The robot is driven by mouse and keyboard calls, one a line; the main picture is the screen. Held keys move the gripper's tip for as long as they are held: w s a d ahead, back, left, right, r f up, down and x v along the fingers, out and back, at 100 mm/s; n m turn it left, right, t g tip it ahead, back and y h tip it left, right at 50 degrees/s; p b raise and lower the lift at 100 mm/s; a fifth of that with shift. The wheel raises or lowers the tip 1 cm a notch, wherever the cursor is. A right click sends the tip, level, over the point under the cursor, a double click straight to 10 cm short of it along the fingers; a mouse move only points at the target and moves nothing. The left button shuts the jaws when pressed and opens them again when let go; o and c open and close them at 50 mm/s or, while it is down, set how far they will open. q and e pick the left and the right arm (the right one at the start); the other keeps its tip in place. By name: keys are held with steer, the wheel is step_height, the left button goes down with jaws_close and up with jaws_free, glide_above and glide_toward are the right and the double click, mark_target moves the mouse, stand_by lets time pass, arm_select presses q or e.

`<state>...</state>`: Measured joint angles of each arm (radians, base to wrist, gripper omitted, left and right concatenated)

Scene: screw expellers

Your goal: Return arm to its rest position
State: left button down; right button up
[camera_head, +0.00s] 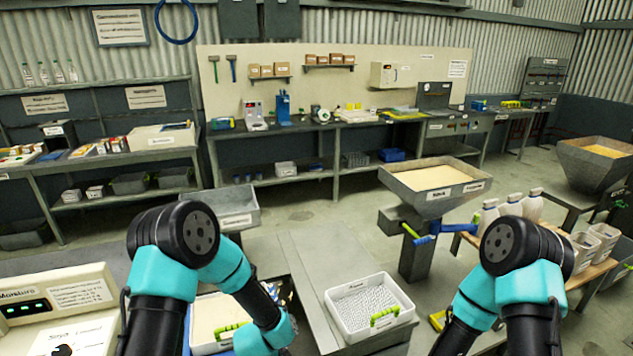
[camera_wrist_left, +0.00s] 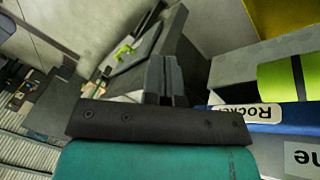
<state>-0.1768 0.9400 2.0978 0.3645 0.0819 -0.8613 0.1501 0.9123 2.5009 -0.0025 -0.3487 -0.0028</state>
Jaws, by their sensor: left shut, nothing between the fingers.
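My left gripper (camera_wrist_left: 164,72) shows in the left wrist view, with its dark fingers together and nothing held between them. A blue bar (camera_wrist_left: 235,113) with a partly cut-off label reading "Rocke" lies to the right of the fingers, beside a green cylinder (camera_wrist_left: 283,82) with a black band. In the head view my left arm (camera_head: 225,265) bends down at the lower left over the bench, and its fingers cannot be made out. My right arm (camera_head: 510,265) reaches down at the lower right, and its gripper is out of the picture.
A white bin (camera_head: 335,316) of small grey pieces, with a green handle, stands between my arms. A tray (camera_head: 207,308) of pale material is by my left arm. A hopper (camera_head: 415,192), a grey box (camera_head: 228,207) and white bottles (camera_head: 487,216) stand beyond.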

arm_select(q)
steer(key=s+a+f+n+g+y, duration=0.1)
steer(key=s+a+f+n+g, duration=0.2)
steer(key=s, duration=1)
steer(key=a+n+t, duration=0.3)
steer(key=a+n, duration=0.3)
steer(key=a, duration=0.4)
steer(key=shift+w+a+f+t, duration=0.2)
steer(key=shift+f+t, duration=0.1)
steer(key=shift+f, duration=0.15)
